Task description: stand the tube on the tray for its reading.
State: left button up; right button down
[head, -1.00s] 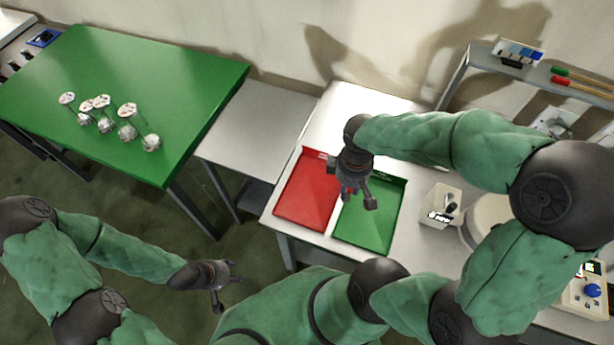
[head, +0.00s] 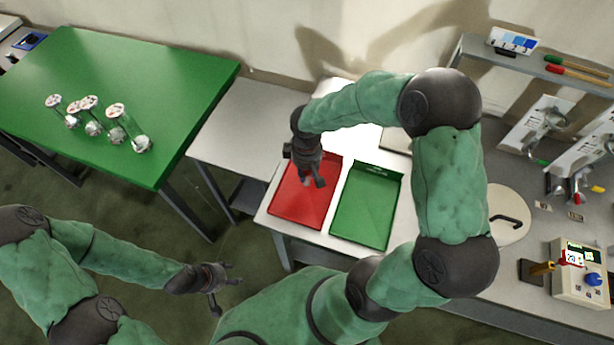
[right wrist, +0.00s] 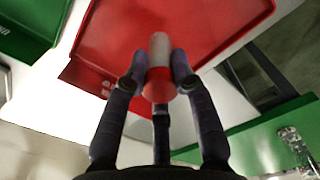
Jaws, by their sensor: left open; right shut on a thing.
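My right gripper (head: 314,184) is over the red tray (head: 290,206) in the head view. In the right wrist view its fingers (right wrist: 158,72) are shut on a small tube (right wrist: 159,48), white on one part and red at the end nearer the camera. The red tray (right wrist: 112,28) lies behind the tube there; I cannot tell whether the tube touches it. The tube is not clearly visible in the head view. The green tray (head: 366,208) lies just right of the red one and looks empty. My left gripper (head: 226,286) is open and empty, low over the floor.
A grey-white side table (head: 240,130) fills the gap. At right are a round white plate (head: 508,232), an instrument with a blue knob (head: 592,280) and a shelf with red and green pens (head: 578,72).

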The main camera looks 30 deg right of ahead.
aim_at(307, 177)
jog(key=shift+f, duration=1.45)
jog(key=shift+f+b, duration=0.1)
jog(key=shift+b, duration=0.2)
jog(key=shift+f, duration=0.15)
jog(key=c, duration=1)
grip_release()
jog(key=shift+r, duration=0.2)
jog(key=shift+r, duration=0.35)
notch_tip(307, 177, up, 11)
jog(key=shift+r+p, duration=0.2)
jog(key=shift+p, duration=0.95)
